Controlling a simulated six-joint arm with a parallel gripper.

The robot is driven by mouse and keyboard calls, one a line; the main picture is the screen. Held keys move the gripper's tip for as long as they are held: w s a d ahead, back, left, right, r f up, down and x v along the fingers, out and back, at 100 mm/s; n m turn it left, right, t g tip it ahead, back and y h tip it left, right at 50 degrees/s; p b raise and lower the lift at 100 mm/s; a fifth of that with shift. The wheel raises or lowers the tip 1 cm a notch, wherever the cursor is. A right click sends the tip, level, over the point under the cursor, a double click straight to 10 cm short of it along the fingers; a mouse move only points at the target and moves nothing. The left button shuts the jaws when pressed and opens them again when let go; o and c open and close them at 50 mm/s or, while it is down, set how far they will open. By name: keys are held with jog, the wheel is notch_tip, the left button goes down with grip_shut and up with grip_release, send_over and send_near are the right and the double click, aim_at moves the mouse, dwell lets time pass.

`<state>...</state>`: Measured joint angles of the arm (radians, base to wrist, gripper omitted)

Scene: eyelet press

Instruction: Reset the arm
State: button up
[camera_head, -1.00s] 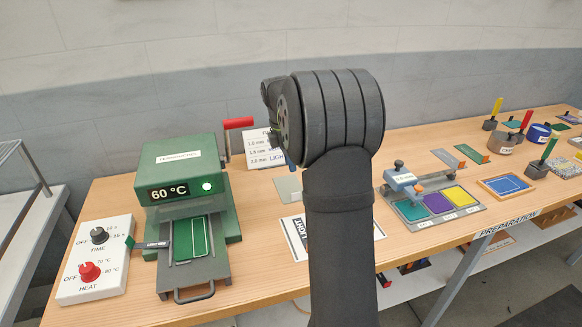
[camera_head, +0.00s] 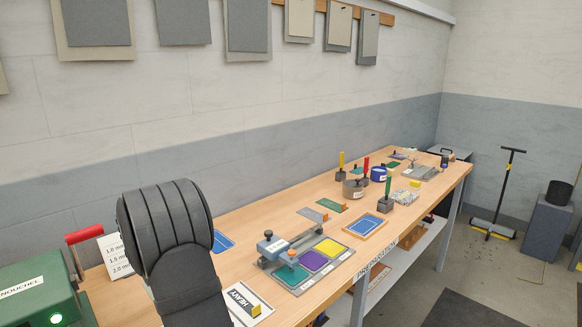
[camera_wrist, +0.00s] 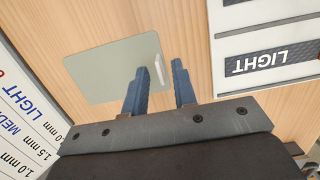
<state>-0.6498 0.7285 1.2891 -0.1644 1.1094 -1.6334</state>
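My arm's dark ribbed joint stands in the left part of the head view; my gripper is hidden there. In the wrist view my gripper (camera_wrist: 162,80) shows two blue fingers, spread apart with nothing held between them. Beyond the fingertips a grey-green plate (camera_wrist: 100,68) with a small pale upright tab lies on the wooden table. The tab shows between the two fingers; I cannot tell how high the fingers are above it.
The green press (camera_head: 40,296) with its red handle is at the lower left. A LIGHT card (camera_wrist: 265,60) lies right of the plate.

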jog(key=shift+w+f, duration=0.1)
jog(key=shift+f, duration=0.1)
jog(key=shift+r, duration=1.55)
